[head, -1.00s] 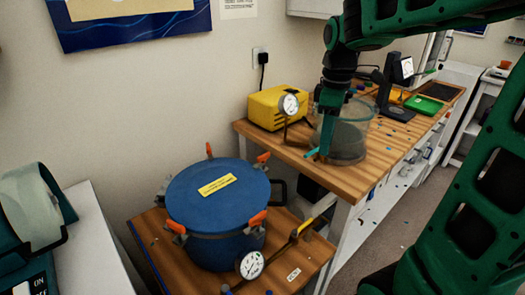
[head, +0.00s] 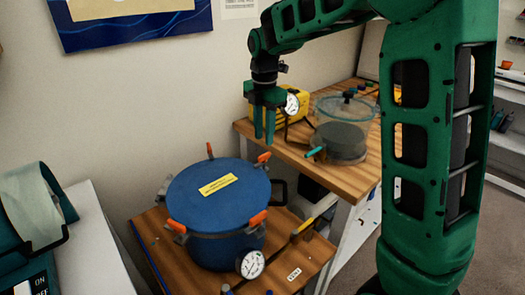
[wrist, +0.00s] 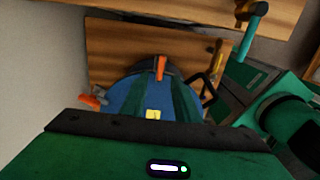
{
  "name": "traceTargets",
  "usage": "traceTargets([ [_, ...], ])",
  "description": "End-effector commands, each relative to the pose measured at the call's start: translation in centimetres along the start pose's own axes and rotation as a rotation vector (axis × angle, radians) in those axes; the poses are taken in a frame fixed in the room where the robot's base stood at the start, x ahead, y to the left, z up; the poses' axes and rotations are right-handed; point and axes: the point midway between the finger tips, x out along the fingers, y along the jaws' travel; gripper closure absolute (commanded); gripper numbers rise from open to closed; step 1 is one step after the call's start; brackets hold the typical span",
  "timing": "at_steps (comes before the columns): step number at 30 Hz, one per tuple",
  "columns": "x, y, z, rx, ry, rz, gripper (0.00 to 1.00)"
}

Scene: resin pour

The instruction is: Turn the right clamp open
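The blue pot (head: 222,245) stands on a low wooden table, its round lid (head: 195,195) bearing a yellow label. Orange-handled clamps sit around its rim: front right (head: 257,220), front left (head: 176,227), back right (head: 263,158) and back (head: 210,150). I cannot tell which clamps are tight.
The workbench (head: 350,178) behind holds a yellow box (head: 293,102) and a clear vessel (head: 340,142). The air above the lid is free.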

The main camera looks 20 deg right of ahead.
Motion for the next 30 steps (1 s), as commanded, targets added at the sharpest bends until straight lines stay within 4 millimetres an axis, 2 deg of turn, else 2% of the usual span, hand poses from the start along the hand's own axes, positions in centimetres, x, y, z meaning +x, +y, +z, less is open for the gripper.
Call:
traceTargets([
  [3, 2.3, -0.1, 0.0, 0.001, 0.001, -0.003, 0.72],
  [10, 5.3, -0.1, 0.1, 0.002, 0.0, -0.002, 0.72],
  [15, 6.2, -0.1, 0.1, 0.002, 0.0, 0.0, 0.72],
  [23, 6.3, -0.1, 0.1, 0.003, 0.0, 0.0, 0.72],
  [24, 6.3, -0.1, 0.1, 0.003, 0.0, 0.0, 0.74],
  [27, 6.3, -0.1, 0.1, 0.003, 0.0, 0.0, 0.98],
  [30, 6.3, 0.0, 0.1, 0.003, 0.0, 0.001, 1.0],
])
